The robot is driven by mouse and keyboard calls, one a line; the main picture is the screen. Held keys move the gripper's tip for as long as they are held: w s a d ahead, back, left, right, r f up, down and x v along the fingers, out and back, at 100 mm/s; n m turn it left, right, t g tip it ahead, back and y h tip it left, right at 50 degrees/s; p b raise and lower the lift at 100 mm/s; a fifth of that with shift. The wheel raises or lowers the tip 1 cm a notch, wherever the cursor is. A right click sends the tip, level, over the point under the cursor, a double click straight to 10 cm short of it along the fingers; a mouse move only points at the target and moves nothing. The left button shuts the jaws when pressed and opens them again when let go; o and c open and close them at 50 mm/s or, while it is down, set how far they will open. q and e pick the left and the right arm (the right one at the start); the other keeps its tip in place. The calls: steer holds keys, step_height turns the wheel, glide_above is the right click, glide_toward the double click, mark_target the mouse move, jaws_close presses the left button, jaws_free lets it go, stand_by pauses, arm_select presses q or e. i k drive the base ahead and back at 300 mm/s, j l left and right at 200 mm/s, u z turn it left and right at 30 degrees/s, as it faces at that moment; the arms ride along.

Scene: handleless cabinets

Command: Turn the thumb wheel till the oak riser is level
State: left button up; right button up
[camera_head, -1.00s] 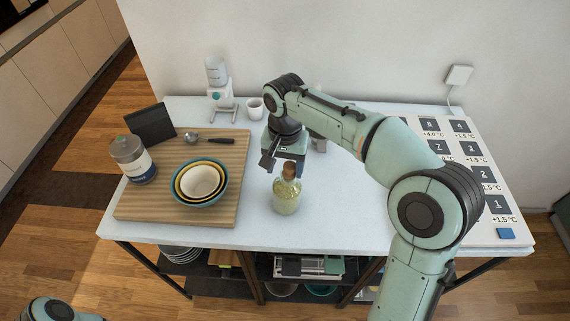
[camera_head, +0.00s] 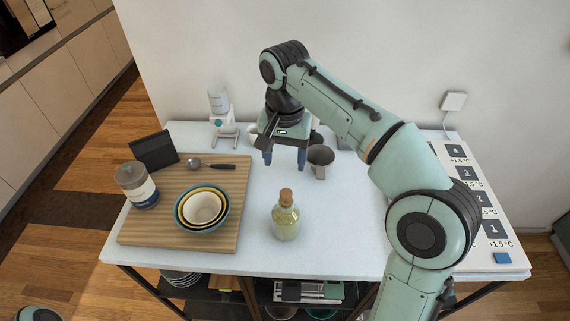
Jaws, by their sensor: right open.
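A striped wooden board (camera_head: 165,233), which looks like the oak riser, lies on the left of the white tabletop. I cannot tell whether it is level. I cannot make out a thumb wheel. My right gripper (camera_head: 285,160) is open and empty, pointing down, to the right of the board and left of a grey mug (camera_head: 320,161). Its blue-grey fingers are apart with nothing between them. Only a rounded piece of my left arm shows at the bottom left corner; its gripper is out of view.
Nested bowls (camera_head: 202,208), a lidded jar (camera_head: 138,186), a spoon (camera_head: 215,165) and a dark panel (camera_head: 153,149) are on the board. A corked bottle (camera_head: 286,216) stands in front of the gripper. A white dispenser (camera_head: 221,113) stands behind. A numbered panel (camera_head: 505,240) is at right.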

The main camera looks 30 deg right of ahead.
mark_target(226, 294)
steer(key=k, duration=1)
